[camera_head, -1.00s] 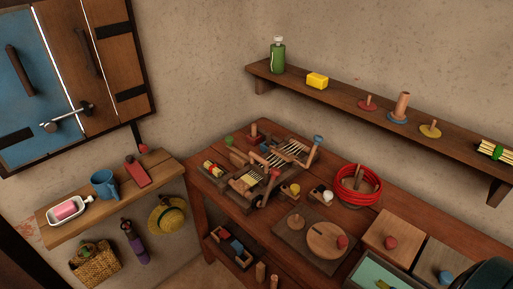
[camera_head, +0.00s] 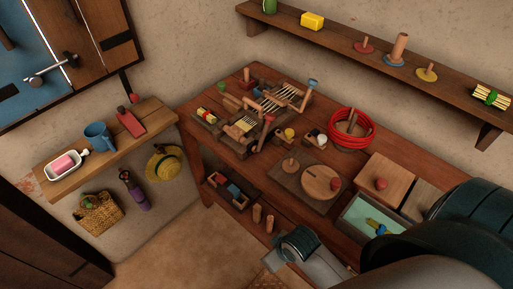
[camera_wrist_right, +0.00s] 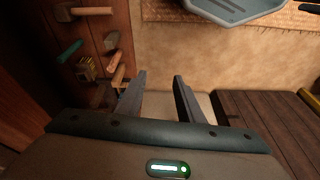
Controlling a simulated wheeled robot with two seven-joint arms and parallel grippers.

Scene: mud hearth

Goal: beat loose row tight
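A small wooden loom (camera_head: 268,108) stands on the workbench (camera_head: 215,145) in the head view. Pale threads stretch across its frame, with a yellowish woven patch (camera_head: 243,124) at the near left end. The rows of weave are too small to tell loose from tight. In the right wrist view my right gripper (camera_wrist_right: 159,76) is open and empty, well away from the loom. My right arm enters the head view at lower right. My left gripper is out of view.
A coil of red cord (camera_head: 352,130), a round wooden board (camera_head: 321,182) and a wooden box (camera_head: 388,183) sit right of the loom. A wall shelf (camera_head: 350,50) runs behind. Floor is clear at lower left.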

